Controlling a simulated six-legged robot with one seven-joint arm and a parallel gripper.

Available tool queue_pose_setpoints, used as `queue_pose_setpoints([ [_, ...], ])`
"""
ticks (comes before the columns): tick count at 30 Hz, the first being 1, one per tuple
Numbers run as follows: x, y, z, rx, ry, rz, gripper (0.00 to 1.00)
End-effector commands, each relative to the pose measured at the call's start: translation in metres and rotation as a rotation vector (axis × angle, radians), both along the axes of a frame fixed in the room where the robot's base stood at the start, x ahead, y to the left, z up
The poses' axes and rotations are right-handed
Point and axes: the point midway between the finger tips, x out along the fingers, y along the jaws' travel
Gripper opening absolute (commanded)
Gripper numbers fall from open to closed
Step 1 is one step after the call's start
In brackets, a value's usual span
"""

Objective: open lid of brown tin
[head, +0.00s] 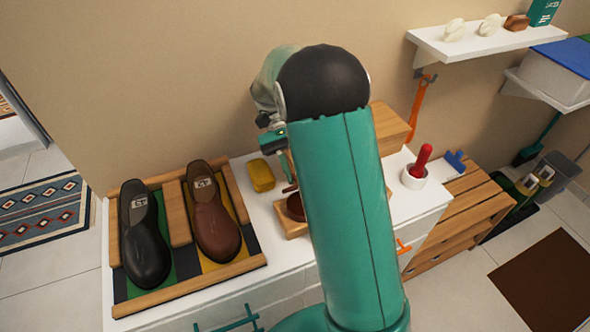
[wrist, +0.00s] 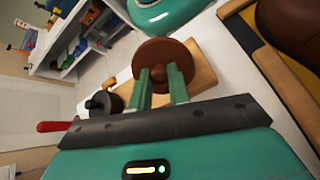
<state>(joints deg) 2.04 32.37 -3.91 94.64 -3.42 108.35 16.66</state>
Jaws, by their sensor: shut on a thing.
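The brown lid (wrist: 165,52) is a round disc with a knob in the wrist view. My gripper (wrist: 159,78) has its two teal fingers closed on either side of that knob. In the head view the brown tin (head: 295,208) sits on a wooden tray (head: 292,229), partly hidden behind my arm. A thin brown edge (head: 290,188), apparently the lid, shows just above the tin, seemingly apart from it. The tin's inside is not clear to see. In the wrist view the lid hides what lies below it.
A black tin (wrist: 104,102) stands near the lid. A yellow box (head: 261,175) and a rack with a black shoe (head: 143,245) and a brown shoe (head: 213,225) are to the left. A white cup (head: 414,178) with a red handle is right. My arm hides the middle.

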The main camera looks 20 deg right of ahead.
Motion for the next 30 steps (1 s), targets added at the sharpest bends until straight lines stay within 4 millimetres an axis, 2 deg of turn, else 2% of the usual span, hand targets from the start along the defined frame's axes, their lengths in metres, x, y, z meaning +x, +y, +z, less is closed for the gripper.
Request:
queue_pose_setpoints([
  [9, 0.0005, -0.0001, 0.0007, 0.000, 0.001, 0.000, 0.00],
  [10, 0.0004, 0.0000, 0.0008, 0.000, 0.001, 0.000, 0.22],
  [13, 0.0004, -0.0001, 0.0007, 0.000, 0.001, 0.000, 0.40],
  [30, -0.0022, 0.0000, 0.0016, 0.001, -0.032, -0.001, 0.40],
])
